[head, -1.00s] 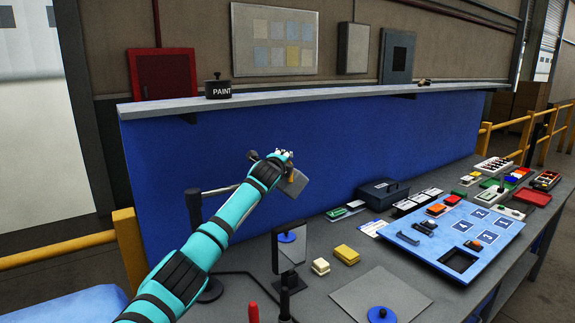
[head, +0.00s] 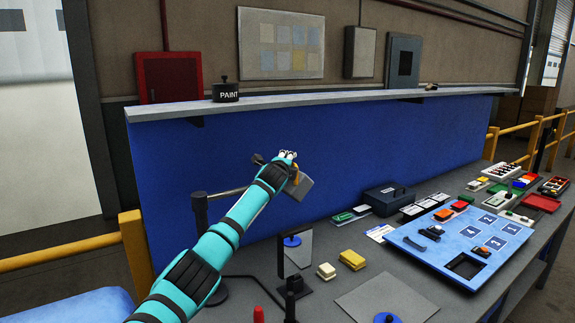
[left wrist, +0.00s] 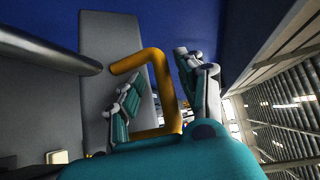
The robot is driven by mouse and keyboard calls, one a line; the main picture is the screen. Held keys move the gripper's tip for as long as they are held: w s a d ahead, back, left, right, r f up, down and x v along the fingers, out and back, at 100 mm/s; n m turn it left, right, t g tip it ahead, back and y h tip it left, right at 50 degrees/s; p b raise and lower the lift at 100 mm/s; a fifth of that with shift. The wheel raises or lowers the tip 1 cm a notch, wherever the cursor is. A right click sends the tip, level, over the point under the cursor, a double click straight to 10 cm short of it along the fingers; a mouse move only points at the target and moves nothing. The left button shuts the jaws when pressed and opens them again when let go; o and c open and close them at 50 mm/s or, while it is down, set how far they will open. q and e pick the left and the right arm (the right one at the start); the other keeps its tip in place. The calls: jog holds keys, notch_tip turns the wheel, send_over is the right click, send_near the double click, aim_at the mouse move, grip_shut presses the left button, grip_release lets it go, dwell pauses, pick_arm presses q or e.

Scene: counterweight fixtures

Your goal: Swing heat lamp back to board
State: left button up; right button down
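The heat lamp stands at the left of the bench in the head view. Its dark post (head: 201,238) carries a side arm that ends in a flat grey lamp head (head: 300,188) with an orange handle (head: 296,177). My left gripper (head: 289,157) is at this handle. In the left wrist view the handle (left wrist: 160,85) is a bent orange bar. My left gripper's fingers (left wrist: 162,72) lie on either side of it, with a gap visible beside the bar. The blue board (head: 410,241) with numbered squares lies farther right. My right gripper is not in view.
A small upright panel (head: 295,250), a cream block (head: 326,271) and a yellow block (head: 352,260) stand in front of the lamp. A dark box (head: 388,198) is by the blue back wall. A grey plate (head: 385,300) lies at the front.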

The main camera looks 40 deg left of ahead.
pick_arm(q)
jog(key=shift+d+r, duration=0.1)
jog(key=shift+d, duration=0.05)
jog(key=shift+d, duration=0.1)
jog(key=shift+s+d, duration=0.2)
jog(key=shift+s, duration=0.2)
jog(key=v, duration=1.1)
jog(key=shift+a, duration=0.15)
